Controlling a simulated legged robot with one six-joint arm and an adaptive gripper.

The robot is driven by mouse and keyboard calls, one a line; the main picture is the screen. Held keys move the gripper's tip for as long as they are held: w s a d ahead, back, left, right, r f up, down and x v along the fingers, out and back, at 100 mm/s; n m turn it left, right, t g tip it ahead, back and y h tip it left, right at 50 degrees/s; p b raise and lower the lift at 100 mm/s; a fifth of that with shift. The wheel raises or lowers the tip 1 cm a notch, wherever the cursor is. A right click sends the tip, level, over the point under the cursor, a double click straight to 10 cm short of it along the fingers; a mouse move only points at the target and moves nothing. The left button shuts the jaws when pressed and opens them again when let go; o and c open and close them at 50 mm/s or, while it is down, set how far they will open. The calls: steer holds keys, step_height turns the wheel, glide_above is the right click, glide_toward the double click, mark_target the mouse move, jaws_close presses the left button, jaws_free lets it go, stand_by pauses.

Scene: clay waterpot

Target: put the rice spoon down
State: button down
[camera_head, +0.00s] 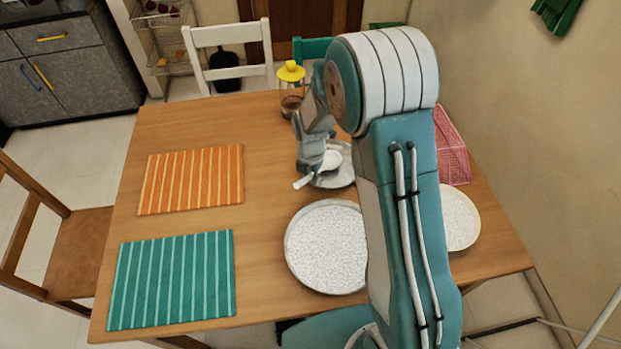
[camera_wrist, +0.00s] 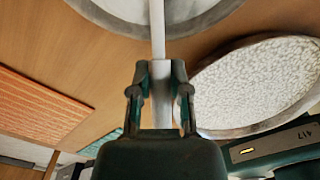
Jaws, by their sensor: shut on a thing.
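The white rice spoon (camera_head: 331,160) is in my gripper (camera_head: 310,163), over the edge of the small grey plate (camera_head: 345,179) at the far middle of the table. Its pale handle (camera_wrist: 158,35) runs up between the fingers of my gripper (camera_wrist: 160,80) in the wrist view. The fingers are shut on the handle. The handle's end sticks out to the lower left in the head view. My arm hides part of the small plate, and I cannot tell whether the spoon touches it.
A large round plate of white grains (camera_head: 325,250) lies nearer, with another white round dish (camera_head: 460,218) at right. An orange striped mat (camera_head: 190,180) and a green striped mat (camera_head: 170,281) lie at left.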

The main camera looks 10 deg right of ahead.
steer(key=shift+d+f, duration=0.1)
steer(key=shift+f, duration=0.45)
steer(key=c, duration=0.6)
jaws_free()
steer(key=shift+f, duration=0.1)
